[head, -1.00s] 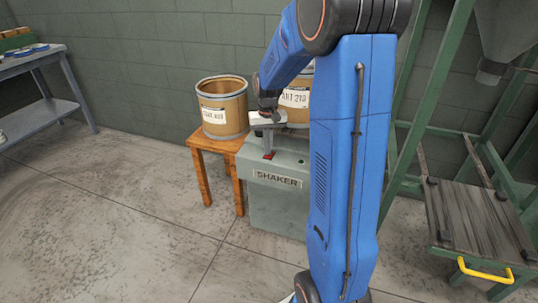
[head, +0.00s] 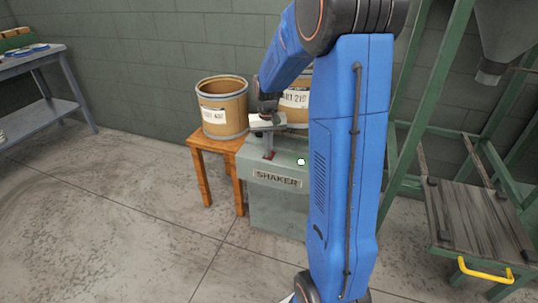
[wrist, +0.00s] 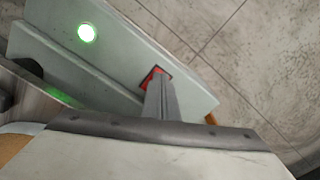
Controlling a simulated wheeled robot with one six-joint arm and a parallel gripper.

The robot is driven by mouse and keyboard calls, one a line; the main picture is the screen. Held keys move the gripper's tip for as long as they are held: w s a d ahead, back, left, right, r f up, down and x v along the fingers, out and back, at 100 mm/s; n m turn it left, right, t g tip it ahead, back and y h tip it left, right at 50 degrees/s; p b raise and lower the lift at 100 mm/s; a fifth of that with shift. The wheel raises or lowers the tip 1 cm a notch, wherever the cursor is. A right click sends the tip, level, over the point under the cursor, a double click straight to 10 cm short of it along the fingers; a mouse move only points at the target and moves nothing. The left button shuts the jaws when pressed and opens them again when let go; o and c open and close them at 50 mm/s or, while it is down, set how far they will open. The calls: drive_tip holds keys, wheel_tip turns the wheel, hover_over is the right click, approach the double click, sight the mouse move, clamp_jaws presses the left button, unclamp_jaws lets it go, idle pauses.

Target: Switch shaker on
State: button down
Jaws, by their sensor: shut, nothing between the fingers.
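The shaker (head: 270,205) is a grey-green box with a SHAKER label on its front, standing on the floor. A green lamp (head: 301,161) on its top is lit; it also glows in the wrist view (wrist: 87,33). A red switch (head: 268,155) sits on the shaker's top near the front edge. In the wrist view the red switch (wrist: 150,72) shows partly from behind my gripper (wrist: 155,85). My gripper is shut and empty, with its tips at the switch, seemingly touching it.
A drum (head: 222,108) stands on a wooden table (head: 205,143) to the left of the shaker. A second labelled drum (head: 295,97) is behind the shaker, partly hidden by my arm. A green frame (head: 405,125) stands to the right. The floor at front left is clear.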

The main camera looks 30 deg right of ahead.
drive_tip(key=shift+r, duration=3.5)
drive_tip(key=s+a+r+n+t, duration=0.1)
drive_tip(key=s+a+r, duration=0.35)
drive_tip(key=s, duration=0.35)
drive_tip(key=s+a+r+n+t, duration=0.1)
drive_tip(key=s+a+r, duration=0.2)
drive_tip(key=s+a, duration=0.35)
drive_tip(key=s+a+f+n+t, duration=0.1)
drive_tip(key=s+a, duration=0.3)
drive_tip(key=s, duration=1.1)
drive_tip(key=shift+s+a+n+t, duration=0.4)
drive_tip(key=shift+n+t, duration=0.3)
drive_tip(key=shift+t, duration=0.2)
